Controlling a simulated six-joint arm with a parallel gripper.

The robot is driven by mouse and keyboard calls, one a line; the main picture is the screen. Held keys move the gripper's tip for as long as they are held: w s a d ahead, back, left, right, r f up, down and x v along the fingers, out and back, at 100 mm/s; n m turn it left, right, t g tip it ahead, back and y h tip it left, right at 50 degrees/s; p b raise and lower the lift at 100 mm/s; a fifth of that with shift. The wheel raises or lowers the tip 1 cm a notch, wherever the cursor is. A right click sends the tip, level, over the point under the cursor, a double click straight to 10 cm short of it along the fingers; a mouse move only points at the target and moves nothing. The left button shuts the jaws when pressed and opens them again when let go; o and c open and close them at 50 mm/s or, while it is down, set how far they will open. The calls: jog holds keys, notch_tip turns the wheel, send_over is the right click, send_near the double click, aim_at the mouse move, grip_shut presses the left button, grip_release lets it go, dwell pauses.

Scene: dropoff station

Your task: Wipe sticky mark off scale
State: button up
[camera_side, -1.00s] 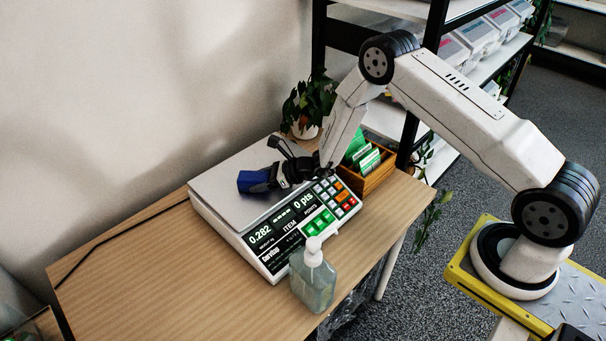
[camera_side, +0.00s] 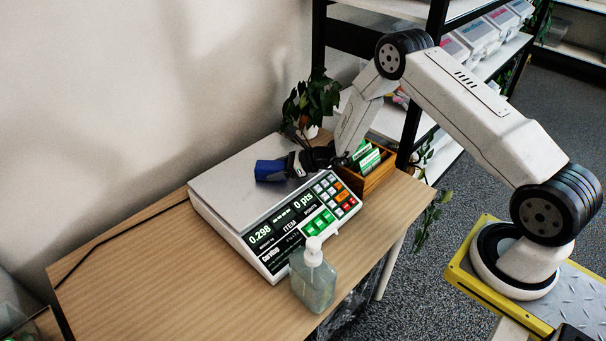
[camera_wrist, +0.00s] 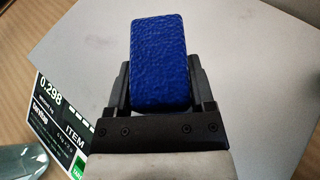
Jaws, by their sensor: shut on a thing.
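My gripper (camera_side: 292,165) is shut on a blue sponge (camera_side: 269,170) with a textured face. The sponge also shows in the wrist view (camera_wrist: 160,62), between the two dark fingers (camera_wrist: 160,90). In the side view it is at the scale's metal plate (camera_side: 222,190), over its right part, and appears to touch it; the display reads 0.298. The scale (camera_wrist: 50,105) also shows at the left of the wrist view. I cannot make out a sticky mark on the visible plate; the sponge and gripper hide part of it.
A clear pump bottle (camera_side: 313,279) stands in front of the scale's keypad. A wooden box with green cards (camera_side: 372,179) and a potted plant (camera_side: 309,103) stand behind and right of the scale. The table's left part (camera_side: 150,285) is clear.

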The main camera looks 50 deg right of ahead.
aim_at(251, 194)
jog(key=shift+a, duration=4.75)
notch_tip(251, 194, up, 8)
jog(key=shift+d, duration=0.15)
jog(key=shift+r, duration=0.15)
